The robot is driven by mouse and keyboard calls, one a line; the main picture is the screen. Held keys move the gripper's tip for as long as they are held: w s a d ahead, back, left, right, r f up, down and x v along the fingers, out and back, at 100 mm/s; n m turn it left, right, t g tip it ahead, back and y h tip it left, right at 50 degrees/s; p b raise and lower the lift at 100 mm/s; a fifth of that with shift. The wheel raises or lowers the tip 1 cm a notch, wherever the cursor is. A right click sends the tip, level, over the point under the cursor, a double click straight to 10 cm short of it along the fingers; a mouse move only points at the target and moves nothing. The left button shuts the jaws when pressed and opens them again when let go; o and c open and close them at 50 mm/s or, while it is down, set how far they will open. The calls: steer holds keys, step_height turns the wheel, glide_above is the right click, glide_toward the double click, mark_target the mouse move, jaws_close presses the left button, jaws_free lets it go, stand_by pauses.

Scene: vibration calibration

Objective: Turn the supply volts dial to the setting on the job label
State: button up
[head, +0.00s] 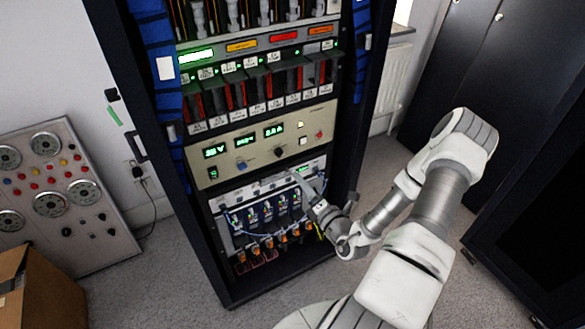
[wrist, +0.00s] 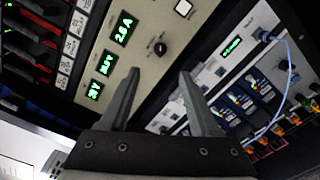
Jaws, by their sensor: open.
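A beige supply panel (head: 228,173) with green number displays sits midway up the rack. It carries a dark bluish dial (head: 241,165) at left and a black dial (head: 278,152) to its right. I cannot read which is the volts dial. In the wrist view one black dial (wrist: 160,48) shows beyond and between my fingertips, not touched. My gripper (wrist: 156,72) is open and empty, its fingers pointing at the panel. In the head view my gripper (head: 294,180) is just below the panel's right part. I cannot pick out or read a job label.
Below the panel is a wired module row (head: 265,215) with blue cable loops, close to my gripper. Above are card slots (head: 262,88). A gauge board (head: 50,185) and a cardboard box (head: 40,290) stand at left; dark cabinets (head: 500,70) stand at right.

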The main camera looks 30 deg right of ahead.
steer(key=s, duration=0.5)
steer(key=shift+s, duration=0.15)
